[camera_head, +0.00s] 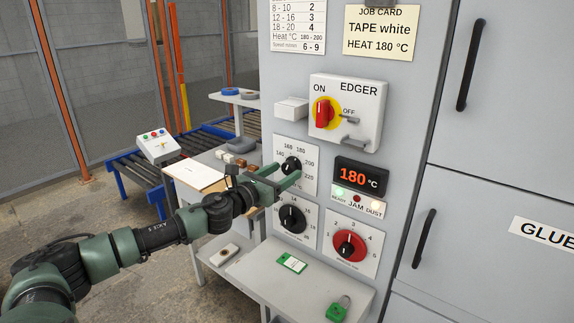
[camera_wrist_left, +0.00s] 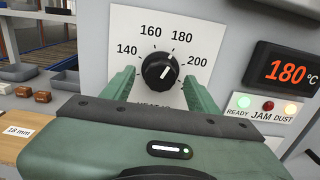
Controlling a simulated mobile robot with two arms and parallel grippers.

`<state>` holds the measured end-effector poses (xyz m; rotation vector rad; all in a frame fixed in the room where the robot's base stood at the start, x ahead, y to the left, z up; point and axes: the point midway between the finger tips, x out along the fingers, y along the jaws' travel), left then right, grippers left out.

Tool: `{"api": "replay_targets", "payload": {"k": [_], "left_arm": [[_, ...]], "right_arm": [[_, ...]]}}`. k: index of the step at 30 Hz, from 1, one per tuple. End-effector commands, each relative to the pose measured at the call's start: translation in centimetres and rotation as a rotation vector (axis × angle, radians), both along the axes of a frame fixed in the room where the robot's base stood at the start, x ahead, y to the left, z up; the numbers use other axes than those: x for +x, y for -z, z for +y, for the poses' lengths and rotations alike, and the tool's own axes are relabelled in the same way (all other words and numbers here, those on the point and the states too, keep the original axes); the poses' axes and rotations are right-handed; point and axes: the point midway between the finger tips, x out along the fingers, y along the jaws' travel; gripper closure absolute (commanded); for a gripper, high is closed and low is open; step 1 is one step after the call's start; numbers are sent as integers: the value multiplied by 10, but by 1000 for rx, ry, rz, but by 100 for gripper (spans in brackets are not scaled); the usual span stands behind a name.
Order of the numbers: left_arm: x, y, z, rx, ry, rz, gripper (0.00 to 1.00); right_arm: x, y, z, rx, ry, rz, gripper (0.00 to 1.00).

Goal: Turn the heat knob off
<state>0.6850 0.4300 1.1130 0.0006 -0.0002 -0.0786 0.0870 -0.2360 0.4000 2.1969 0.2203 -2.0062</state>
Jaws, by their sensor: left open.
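The heat knob (camera_head: 291,166) is a round black dial on a white plate marked 140 to 220, on the grey machine front. In the left wrist view the heat knob (camera_wrist_left: 160,70) has its white mark tilted up and right, toward 180. My left gripper (camera_head: 283,175) is at the plate. Its green fingers stand open on either side of the knob, with gaps showing in the wrist view (camera_wrist_left: 160,84). The gripper hides the plate's lower lettering. The display (camera_head: 359,177) reads 180 °C. My right gripper is not in view.
A grey shelf (camera_head: 255,275) juts out below, holding a green tag (camera_head: 292,263) and a green padlock (camera_head: 337,310).

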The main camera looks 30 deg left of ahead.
Motion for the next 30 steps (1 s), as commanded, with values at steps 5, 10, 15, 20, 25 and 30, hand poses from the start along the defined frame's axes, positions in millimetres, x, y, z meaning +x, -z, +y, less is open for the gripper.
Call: {"api": "replay_targets", "payload": {"k": [5,10,15,20,25,30], "left_arm": [[15,0,-1,-1,0,0,41],[17,1,-2,0,1,1,41],[17,1,-2,0,0,1,52],[17,1,-1,-1,0,1,96],[16,1,-1,-4,0,1,100],[16,1,-1,-37,0,5,100]], "right_arm": [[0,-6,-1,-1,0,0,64],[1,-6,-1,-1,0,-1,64],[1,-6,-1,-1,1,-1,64],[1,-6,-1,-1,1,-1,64],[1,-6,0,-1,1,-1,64],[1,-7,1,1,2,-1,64]]}}
